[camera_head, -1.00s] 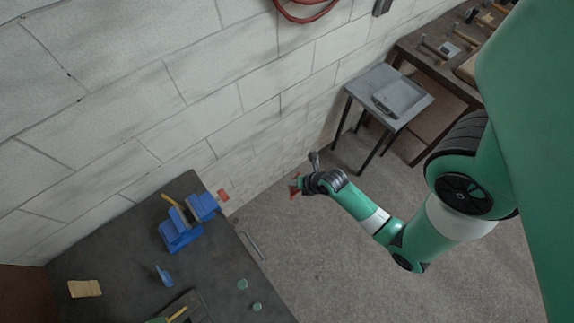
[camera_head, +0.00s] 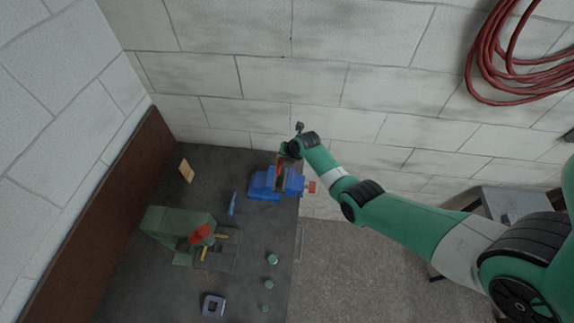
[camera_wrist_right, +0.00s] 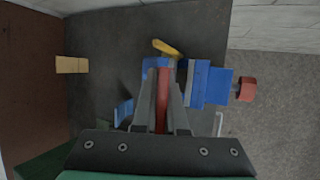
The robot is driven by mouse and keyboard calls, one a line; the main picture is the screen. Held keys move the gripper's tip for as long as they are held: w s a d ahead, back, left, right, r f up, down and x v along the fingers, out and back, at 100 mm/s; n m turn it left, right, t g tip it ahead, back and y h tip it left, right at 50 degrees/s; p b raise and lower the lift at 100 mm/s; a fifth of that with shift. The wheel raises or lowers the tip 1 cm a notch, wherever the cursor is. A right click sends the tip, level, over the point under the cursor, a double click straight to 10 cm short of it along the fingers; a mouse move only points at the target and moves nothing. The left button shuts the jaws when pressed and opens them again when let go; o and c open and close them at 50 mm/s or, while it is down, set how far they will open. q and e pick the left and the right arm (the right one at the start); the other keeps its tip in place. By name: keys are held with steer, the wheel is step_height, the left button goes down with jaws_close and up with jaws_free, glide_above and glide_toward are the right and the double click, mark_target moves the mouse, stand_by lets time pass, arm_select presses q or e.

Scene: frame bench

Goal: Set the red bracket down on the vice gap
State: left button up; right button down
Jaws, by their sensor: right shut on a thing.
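The red bracket (camera_head: 278,161) is held in my right gripper (camera_head: 284,155), at the far side of the blue vice (camera_head: 264,186) on the dark bench. In the right wrist view the bracket (camera_wrist_right: 162,98) is a narrow red strip between the two shut fingers (camera_wrist_right: 162,88). The vice (camera_wrist_right: 208,82) lies just beyond, with blue parts on both sides of the bracket, so the bracket lines up with the vice gap. I cannot tell whether the bracket touches the vice. The fingers hide part of the gap. My left gripper is not in view.
A yellow part (camera_wrist_right: 166,48) and a red knob (camera_head: 310,187) are at the vice. On the bench are a blue piece (camera_head: 232,204), a tan block (camera_head: 186,170), a green machine (camera_head: 172,225) and several small green pieces (camera_head: 272,259). The block wall (camera_head: 300,80) stands close behind.

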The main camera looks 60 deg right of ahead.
steer(key=shift+d, duration=0.1)
arm_select(q)
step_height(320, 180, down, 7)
steer(key=b, duration=0.7)
arm_select(e)
step_height(320, 180, down, 7)
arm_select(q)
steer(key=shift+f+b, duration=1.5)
arm_select(e)
steer(key=shift+s+f, duration=0.1)
steer(key=shift+f, duration=1.45)
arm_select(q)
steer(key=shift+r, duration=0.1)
arm_select(e)
steer(key=c, duration=0.9)
jaws_free()
